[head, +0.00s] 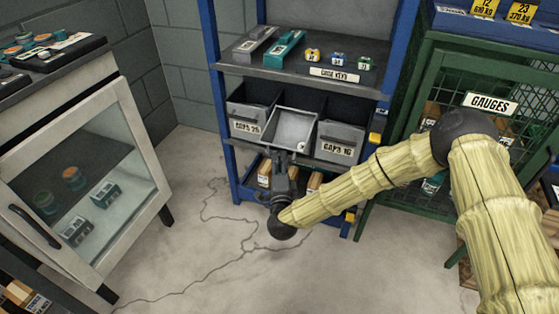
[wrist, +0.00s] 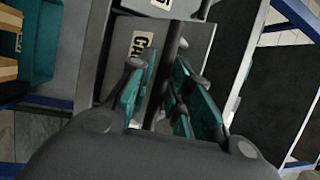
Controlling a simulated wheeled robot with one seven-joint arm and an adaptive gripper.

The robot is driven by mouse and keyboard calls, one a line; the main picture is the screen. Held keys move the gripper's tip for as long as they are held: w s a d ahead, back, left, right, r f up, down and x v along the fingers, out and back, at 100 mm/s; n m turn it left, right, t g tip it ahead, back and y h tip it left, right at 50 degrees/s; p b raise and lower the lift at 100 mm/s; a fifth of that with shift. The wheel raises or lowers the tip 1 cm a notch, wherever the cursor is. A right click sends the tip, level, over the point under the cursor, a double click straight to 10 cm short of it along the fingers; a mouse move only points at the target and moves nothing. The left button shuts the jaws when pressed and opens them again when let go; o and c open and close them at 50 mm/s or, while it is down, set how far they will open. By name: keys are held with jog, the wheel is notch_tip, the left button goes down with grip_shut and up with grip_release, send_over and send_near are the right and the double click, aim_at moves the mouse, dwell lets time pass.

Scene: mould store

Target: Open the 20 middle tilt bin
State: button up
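The middle tilt bin (head: 292,128) is in the dark bin row on the blue shelf unit, between two bins that sit upright. It is tipped forward and its pale inside shows from above. Its number cannot be read. My gripper (head: 284,160) is right in front of and just below it. In the wrist view, the teal-padded fingers of my gripper (wrist: 165,90) stand apart on either side of a dark bar (wrist: 174,50), with a small gap showing on the left. A partly hidden label (wrist: 142,43) is behind the fingers. I cannot tell whether the pads touch the bar.
The CAPS 25 bin (head: 250,118) is to the left and the CAPS 16 bin (head: 339,142) to the right. A shelf with code keys (head: 334,75) is above. A glass-door cabinet (head: 80,190) stands left, a green gauges cage (head: 470,95) right. The cracked floor between is clear.

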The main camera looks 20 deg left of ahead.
jog(key=shift+o, duration=0.4)
jog(key=shift+r, duration=0.1)
jog(key=v, duration=1.2)
